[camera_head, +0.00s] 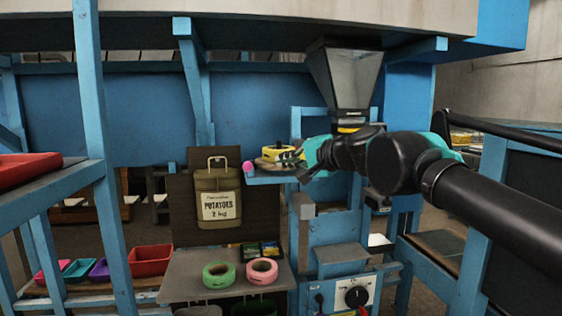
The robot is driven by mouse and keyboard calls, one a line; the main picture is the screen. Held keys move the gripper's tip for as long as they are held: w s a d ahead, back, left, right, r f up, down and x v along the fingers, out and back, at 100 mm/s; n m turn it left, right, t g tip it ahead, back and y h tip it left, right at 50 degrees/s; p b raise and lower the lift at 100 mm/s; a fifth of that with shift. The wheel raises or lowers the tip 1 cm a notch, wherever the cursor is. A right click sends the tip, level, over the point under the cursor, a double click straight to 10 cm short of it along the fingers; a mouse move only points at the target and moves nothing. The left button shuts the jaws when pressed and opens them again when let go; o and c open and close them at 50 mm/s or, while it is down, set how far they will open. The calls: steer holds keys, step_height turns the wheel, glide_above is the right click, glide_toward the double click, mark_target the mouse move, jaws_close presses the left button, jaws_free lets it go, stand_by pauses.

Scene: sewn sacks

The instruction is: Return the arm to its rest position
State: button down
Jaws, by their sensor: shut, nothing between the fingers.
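My arm reaches in from the right edge, black with teal parts. My gripper (292,158) points left at the end of the arm, in front of the blue machine frame. It is shut with nothing held. Its fingertips are by a small blue shelf (270,178) with a yellow item (278,152) on it. I cannot tell whether they touch the item. A sewn olive sack (216,180), labelled POTATOES 2 kg, hangs upright to the left against a dark board, apart from my gripper.
A grey hopper (345,78) is above my arm. Green tape (219,273) and pink tape (262,270) lie on a grey table (185,275). Coloured bins, including a red bin (151,259), stand lower left. A blue post (95,130) and a black rail (500,130) flank the space.

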stand_by(0.3)
steer(key=d+f+n+g+h, duration=0.2)
steer(key=d+f, duration=0.3)
steer(key=f, duration=0.9)
steer(key=d+f+n+g+h, duration=0.1)
steer(key=d+f+n+h, duration=0.25)
steer(key=f, duration=1.15)
steer(key=s+d+f+g+h, duration=0.1)
steer(key=s+d+f+h, duration=0.1)
steer(key=s+d+f, duration=0.4)
steer(key=s+d+f+g+h, duration=0.2)
steer(key=s+d+f, duration=0.4)
steer(key=d+f, duration=0.4)
step_height(320, 180, down, 3)
steer(key=shift+r+n+g+h, duration=0.1)
steer(key=shift+n+g+h, duration=0.2)
steer(key=shift+n+h, duration=0.25)
